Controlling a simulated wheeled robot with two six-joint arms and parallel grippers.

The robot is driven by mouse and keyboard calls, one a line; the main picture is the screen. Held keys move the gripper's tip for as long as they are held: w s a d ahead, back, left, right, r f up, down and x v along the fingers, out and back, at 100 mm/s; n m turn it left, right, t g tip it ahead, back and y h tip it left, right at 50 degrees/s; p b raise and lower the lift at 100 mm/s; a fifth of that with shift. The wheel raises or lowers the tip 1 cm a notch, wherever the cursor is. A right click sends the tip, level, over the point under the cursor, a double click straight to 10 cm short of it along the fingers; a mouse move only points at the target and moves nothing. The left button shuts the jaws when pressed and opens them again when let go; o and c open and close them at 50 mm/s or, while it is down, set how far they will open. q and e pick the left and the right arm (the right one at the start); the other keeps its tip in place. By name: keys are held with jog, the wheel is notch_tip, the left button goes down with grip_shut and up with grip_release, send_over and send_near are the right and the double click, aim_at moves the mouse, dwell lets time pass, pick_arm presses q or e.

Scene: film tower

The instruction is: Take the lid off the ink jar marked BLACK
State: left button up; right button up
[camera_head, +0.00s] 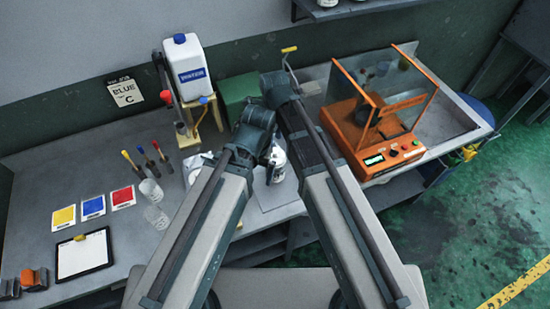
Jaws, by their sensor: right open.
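A white jar or bottle with a dark label (277,168) stands on the bench between my two forearms. Its top is partly covered, and I cannot read BLACK on it. My right gripper (267,153) is a small dark shape close to this jar, partly hidden by the arm links. It is open, and I cannot tell whether it touches the jar. My left gripper is hidden behind its own arm. A whitish item (198,166) lies left of my left forearm, partly covered by it.
An orange machine with clear panels (392,150) stands right. A white jug (187,68) stands on a wooden stand at the back. Clear cups (151,190), colour cards (93,206) and a clipboard (82,256) lie left, with bare bench around them.

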aim_at(275, 151)
jog(key=shift+s+d+f+b, duration=0.1)
jog(key=shift+s+f+b, duration=0.05)
jog(key=shift+f+b, duration=1.2)
jog(key=shift+s+f+b, duration=0.15)
jog(key=shift+f+b, duration=1.05)
jog(key=shift+f, duration=0.1)
jog(key=shift+r, duration=0.1)
grip_shut()
